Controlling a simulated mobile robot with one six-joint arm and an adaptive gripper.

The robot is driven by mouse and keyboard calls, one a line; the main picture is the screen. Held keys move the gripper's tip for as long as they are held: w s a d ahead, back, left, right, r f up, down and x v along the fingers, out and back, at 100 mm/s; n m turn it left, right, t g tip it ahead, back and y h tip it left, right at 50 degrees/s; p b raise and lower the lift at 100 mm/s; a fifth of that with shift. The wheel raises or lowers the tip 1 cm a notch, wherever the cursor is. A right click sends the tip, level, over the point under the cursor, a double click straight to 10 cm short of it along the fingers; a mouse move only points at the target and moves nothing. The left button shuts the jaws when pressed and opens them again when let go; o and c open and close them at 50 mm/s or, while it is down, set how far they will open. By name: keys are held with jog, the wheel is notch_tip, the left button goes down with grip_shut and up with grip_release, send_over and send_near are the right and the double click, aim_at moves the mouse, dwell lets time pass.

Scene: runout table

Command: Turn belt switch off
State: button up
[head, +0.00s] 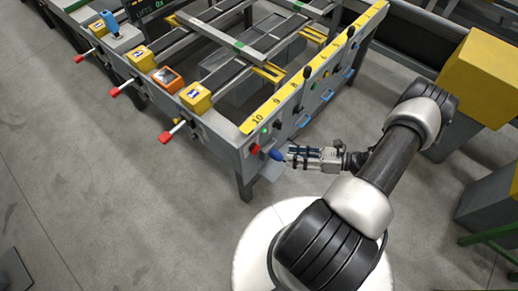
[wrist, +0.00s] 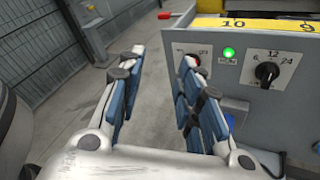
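The runout table's end panel (wrist: 290,105) is at the right in the wrist view. A switch with a red part (wrist: 196,60) and a small label sits at its left edge, partly hidden by my right finger. A red part (head: 254,149) also shows on the panel corner in the head view. A lit green lamp (wrist: 229,53) and a black dial (wrist: 266,72) are to the right of the switch. My gripper (wrist: 164,57) is open, its blue-padded fingers apart with only floor between them. In the head view my gripper (head: 288,156) is close to the panel; contact cannot be told.
A yellow numbered strip (head: 315,72) runs along the table top. Blue handles (head: 302,121) and more knobs line the panel. Red-tipped levers (head: 165,138) stick out at the left. A yellow box (head: 480,75) stands at the right. Floor at the left is clear.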

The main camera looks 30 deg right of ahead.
jog(key=s+a+f+m+t+h+p, duration=0.1)
jog(key=s+f+m+t+h, duration=0.4)
jog(key=f+m, duration=0.35)
jog(key=m+t, duration=0.1)
send_near(255, 149)
jog(key=x, duration=0.7)
jog(key=shift+w+f+b, duration=0.4)
jog(key=shift+b, duration=0.05)
jog(key=shift+a, duration=0.1)
jog(key=shift+c, duration=0.4)
grip_shut()
